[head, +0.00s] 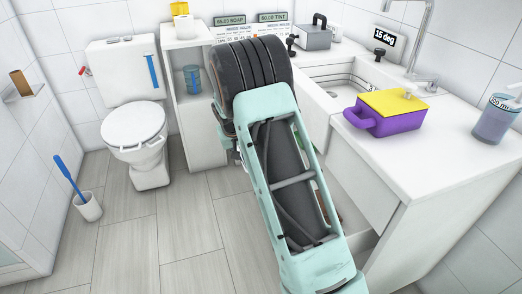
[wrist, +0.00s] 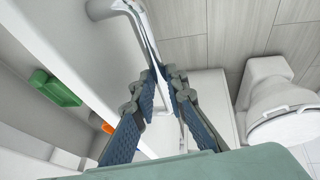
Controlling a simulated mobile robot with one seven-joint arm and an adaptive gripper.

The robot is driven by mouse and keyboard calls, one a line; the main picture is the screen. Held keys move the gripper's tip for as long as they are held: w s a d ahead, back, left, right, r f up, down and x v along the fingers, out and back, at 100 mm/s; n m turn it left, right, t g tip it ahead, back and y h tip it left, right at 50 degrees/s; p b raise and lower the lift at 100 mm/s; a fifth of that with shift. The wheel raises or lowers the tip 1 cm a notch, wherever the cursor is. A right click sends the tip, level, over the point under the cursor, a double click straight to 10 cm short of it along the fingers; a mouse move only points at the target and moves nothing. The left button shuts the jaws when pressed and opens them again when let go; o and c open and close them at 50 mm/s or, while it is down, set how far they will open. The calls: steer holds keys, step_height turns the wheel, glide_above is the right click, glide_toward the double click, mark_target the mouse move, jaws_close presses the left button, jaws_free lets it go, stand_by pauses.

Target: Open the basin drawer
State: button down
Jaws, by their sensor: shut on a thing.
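The basin drawer shows in the wrist view as a white front panel (wrist: 92,62) with a shiny metal bar handle (wrist: 137,18). My gripper (wrist: 163,82) has its two blue-padded fingers closed on this handle. Behind the front panel, the drawer's inside shows, with a green block (wrist: 56,88) and a small orange thing (wrist: 107,128) in it, so the drawer stands at least partly open. In the head view, my arm hides the gripper, the handle and most of the drawer; the white basin cabinet (head: 365,185) shows to the right of the arm.
A purple pot with a yellow lid (head: 383,123) and a soap bottle (head: 494,122) stand on the counter beside the basin (head: 335,85). A toilet (head: 135,130) and a brush holder (head: 88,207) stand at the left. The tiled floor (head: 185,235) between them and my arm is clear.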

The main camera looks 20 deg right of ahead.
steer(key=a, duration=1.1)
steer(key=shift+s, duration=0.2)
steer(key=c, duration=1.9)
jaws_free()
steer(key=shift+d, duration=0.1)
steer(key=shift+c, duration=0.2)
steer(key=v, duration=1.2)
